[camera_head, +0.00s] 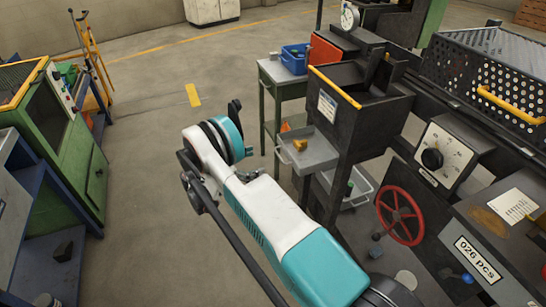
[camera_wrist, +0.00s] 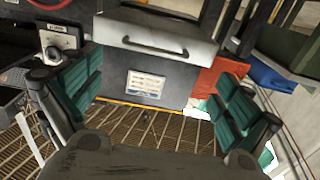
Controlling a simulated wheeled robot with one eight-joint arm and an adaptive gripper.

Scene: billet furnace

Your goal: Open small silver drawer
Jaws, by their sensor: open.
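The small silver drawer (camera_head: 310,150) sticks out to the left from under the black box unit in the head view. Its inside shows, with a yellow-brown block (camera_head: 300,145) in it. In the wrist view the drawer's pale front (camera_wrist: 155,28) is at the top, with a dark bar handle (camera_wrist: 153,47) across it. My gripper (camera_wrist: 162,75) is open, its teal-padded fingers spread wide left and right. Nothing is between the fingers, and the handle lies ahead of them, apart. In the head view my arm hides most of the gripper, left of the drawer.
A lower grey tray (camera_head: 353,187) holds a green item below the drawer. A red handwheel (camera_head: 400,215) and a dial box (camera_head: 446,152) are at the right. A green workbench (camera_head: 282,82) with a blue bin (camera_head: 295,58) stands behind. Open floor lies left of my arm.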

